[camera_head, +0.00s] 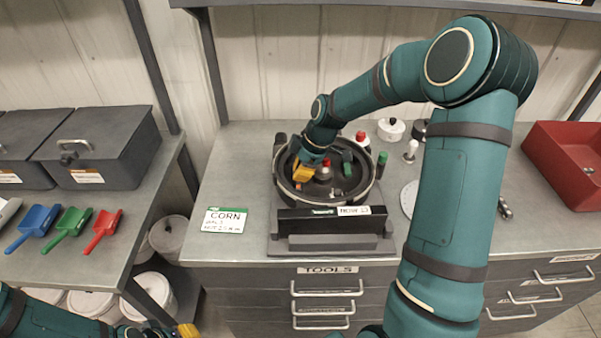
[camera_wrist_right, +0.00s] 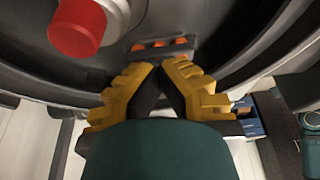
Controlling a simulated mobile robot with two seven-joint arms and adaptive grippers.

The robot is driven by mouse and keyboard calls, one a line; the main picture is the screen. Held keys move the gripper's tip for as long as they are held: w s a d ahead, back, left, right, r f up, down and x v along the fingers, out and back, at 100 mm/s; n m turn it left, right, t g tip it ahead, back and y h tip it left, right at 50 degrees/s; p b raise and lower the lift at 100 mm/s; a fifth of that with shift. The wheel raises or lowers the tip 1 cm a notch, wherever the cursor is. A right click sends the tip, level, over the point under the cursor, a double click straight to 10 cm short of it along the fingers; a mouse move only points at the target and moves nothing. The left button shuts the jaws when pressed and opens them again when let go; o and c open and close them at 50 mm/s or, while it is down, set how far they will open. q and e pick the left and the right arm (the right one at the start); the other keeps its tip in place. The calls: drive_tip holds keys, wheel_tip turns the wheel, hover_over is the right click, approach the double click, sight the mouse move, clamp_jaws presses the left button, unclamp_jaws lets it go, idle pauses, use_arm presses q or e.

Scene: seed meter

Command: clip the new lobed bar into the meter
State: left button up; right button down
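The seed meter (camera_head: 284,197) is a round dark housing on a base on the bench, with a red-topped knob (camera_head: 319,160) inside; a red cap also shows in the wrist view (camera_wrist_right: 77,27). My right gripper (camera_head: 303,174) reaches down into the housing, left of the knob. In the wrist view its yellow fingertips (camera_wrist_right: 161,66) come together. Just beyond them is a dark bar with orange lobes (camera_wrist_right: 160,46), near the housing's inner wall. I cannot tell whether the tips touch it or whether it is seated. My left gripper (camera_head: 187,331) is partly cut off at the bottom.
A pale disc (camera_head: 409,198) lies to the right, partly behind my arm. A red bin (camera_head: 568,165) is at far right. The bench left of the CORN card (camera_head: 224,220) is clear.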

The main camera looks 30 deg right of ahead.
drive_tip(key=shift+r+p, duration=0.35)
drive_tip(key=shift+r, duration=0.25)
idle(0.3)
drive_tip(key=shift+b, duration=0.4)
idle(0.4)
drive_tip(key=shift+s+r, duration=0.1)
drive_tip(key=shift+r, duration=0.2)
idle(0.4)
idle(1.1)
idle(0.3)
drive_tip(key=c, duration=1.3)
unclamp_jaws()
drive_tip(key=shift+c, duration=0.5)
drive_tip(key=shift+r, duration=0.1)
